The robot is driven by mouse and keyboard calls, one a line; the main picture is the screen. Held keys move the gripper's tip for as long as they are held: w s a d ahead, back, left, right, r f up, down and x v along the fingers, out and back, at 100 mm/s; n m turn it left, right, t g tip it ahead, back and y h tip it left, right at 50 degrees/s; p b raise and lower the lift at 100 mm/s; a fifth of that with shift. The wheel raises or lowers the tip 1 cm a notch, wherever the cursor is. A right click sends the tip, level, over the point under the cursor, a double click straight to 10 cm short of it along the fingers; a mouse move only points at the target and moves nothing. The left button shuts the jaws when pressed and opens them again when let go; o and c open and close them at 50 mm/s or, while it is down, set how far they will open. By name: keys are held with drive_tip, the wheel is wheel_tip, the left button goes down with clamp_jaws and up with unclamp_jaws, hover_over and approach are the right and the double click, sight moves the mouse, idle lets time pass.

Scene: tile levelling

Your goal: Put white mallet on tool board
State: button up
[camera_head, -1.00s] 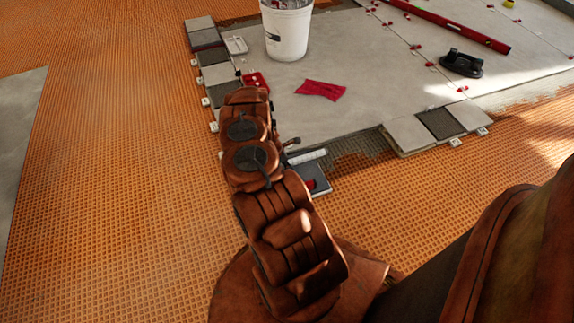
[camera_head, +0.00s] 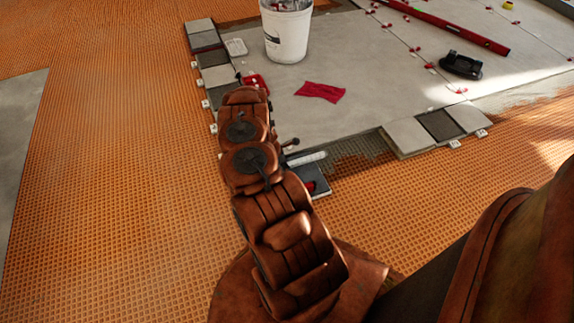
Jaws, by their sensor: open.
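A white, rounded bar-like piece (camera_head: 308,158), which looks like part of the white mallet, shows just right of my arm. It is at the far edge of a dark, flat board (camera_head: 321,190) on the orange floor, which may be the tool board. I cannot tell whether the white piece rests on the board or is just above it. Most of both is hidden behind my arm. A small dark-tipped knob (camera_head: 291,143) sticks out beside the arm; I cannot tell what it belongs to. My gripper is hidden behind my brown arm, so its fingers do not show.
A white bucket (camera_head: 287,35) stands on the grey tiles, with a red cloth (camera_head: 320,91) in front. A black suction lifter (camera_head: 461,65) and a long red level (camera_head: 455,27) lie at the right. Tile samples (camera_head: 438,127) line the edge. The orange floor at left is clear.

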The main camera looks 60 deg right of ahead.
drive_tip(key=p+v, duration=0.3)
drive_tip(key=v, duration=0.8)
drive_tip(key=shift+d, duration=0.1)
drive_tip(key=w+a+r+m+y, duration=0.1)
drive_tip(key=w+a+r+m, duration=0.35)
drive_tip(key=a+r, duration=0.85)
drive_tip(key=s+a+r+y, duration=0.1)
drive_tip(key=a+r, duration=1)
drive_tip(key=r, duration=0.3)
drive_tip(key=s+a+r+m, duration=0.3)
drive_tip(key=s+a+r, duration=0.8)
drive_tip(key=r, duration=0.1)
drive_tip(key=s+a+r+m+y, duration=0.1)
drive_tip(key=s+a+r+m, duration=0.1)
drive_tip(key=s, duration=0.7)
drive_tip(key=s+a+r+m+g+y, duration=0.1)
drive_tip(key=s+a+r, duration=0.3)
drive_tip(key=s, duration=0.5)
drive_tip(key=shift+s+a+r+m, duration=0.2)
drive_tip(key=shift+a+m, duration=0.15)
drive_tip(key=shift+a, duration=0.45)
